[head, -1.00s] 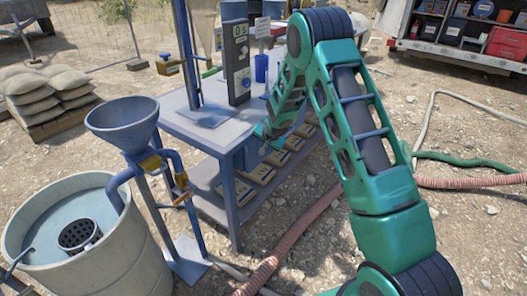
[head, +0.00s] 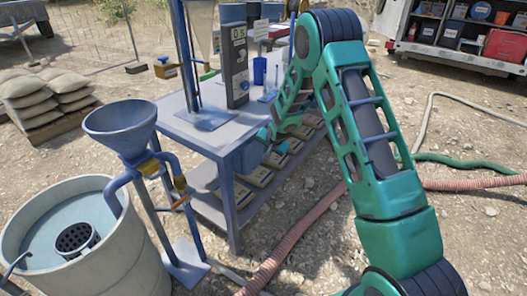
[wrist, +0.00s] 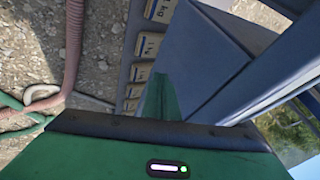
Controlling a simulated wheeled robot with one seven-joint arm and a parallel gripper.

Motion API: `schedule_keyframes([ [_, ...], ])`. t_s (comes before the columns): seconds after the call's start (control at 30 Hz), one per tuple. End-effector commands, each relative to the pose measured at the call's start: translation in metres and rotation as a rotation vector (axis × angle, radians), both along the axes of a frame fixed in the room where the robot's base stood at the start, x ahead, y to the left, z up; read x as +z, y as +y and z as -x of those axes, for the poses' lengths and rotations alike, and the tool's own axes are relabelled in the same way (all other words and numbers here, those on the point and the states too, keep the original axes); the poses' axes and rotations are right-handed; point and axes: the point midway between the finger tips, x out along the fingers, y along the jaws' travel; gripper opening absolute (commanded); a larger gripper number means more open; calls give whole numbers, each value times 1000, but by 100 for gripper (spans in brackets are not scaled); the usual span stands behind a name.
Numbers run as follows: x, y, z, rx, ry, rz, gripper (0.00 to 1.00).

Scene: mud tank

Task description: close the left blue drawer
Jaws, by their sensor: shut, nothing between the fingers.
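The blue-grey work table (head: 190,125) stands in the middle of the head view. A blue panel under its near right edge, apparently the left blue drawer (head: 248,157), is partly hidden by my arm. I cannot tell how far out it is. In the wrist view a broad blue surface (wrist: 203,50) fills the upper middle, close to the fingers. My gripper (head: 264,134) is at the table's right side, mostly hidden behind my arm in the head view. In the wrist view its green fingers (wrist: 160,96) are together and empty, beside the blue surface. Contact is unclear.
Labelled sacks (head: 268,172) lie on the table's lower shelf. A tall grey instrument (head: 234,62) and a blue cup (head: 259,71) stand on top. A funnel (head: 121,125) and round tank (head: 90,250) stand left. A pink hose (head: 300,235) crosses the gravel at right.

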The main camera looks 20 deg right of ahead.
Motion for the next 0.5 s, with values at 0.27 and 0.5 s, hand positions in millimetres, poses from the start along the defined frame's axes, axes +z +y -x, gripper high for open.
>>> schedule_keyframes([
  [0.27,37,-5,32,-1,2,2,0],
  [0.5,66,-6,54,-4,2,3,0],
])
